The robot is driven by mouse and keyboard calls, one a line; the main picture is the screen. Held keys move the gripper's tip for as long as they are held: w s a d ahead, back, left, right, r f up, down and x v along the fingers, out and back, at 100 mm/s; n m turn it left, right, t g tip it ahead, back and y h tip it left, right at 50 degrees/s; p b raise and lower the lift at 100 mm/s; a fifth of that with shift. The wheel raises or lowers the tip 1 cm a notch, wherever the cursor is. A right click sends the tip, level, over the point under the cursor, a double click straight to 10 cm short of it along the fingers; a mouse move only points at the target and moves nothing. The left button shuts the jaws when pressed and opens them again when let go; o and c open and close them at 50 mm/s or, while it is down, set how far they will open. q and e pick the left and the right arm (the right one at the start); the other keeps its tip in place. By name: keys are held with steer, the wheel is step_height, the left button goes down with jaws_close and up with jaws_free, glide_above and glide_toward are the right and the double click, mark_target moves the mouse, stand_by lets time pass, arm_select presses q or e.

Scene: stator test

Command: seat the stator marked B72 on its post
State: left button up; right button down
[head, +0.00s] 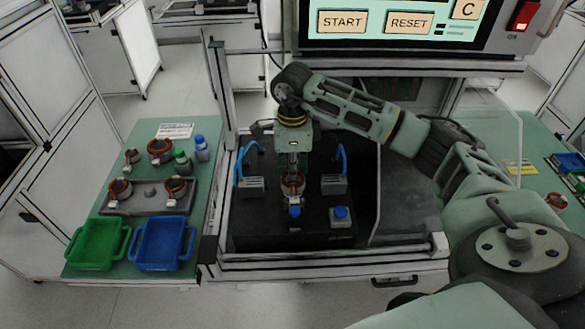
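A copper-coloured stator (292,187) is at the middle of the black test fixture (255,228). My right gripper (293,174) points straight down, with its fingertips at the top of this stator. The fingers are too small and dark to show whether they are shut on it. The post is hidden under the stator and gripper, so I cannot tell whether the stator is fully down. No B72 mark can be read. My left gripper is not in view.
On the left table are more stators (160,150), a grey tray (150,207), bottles (201,149), a green bin (97,243) and a blue bin (163,243). A START/RESET screen (385,45) hangs above.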

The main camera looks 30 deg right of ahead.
steer(key=shift+f, duration=0.2)
steer(key=c, duration=1.9)
jaws_free()
steer(key=shift+o, duration=0.2)
step_height(320, 180, up, 12)
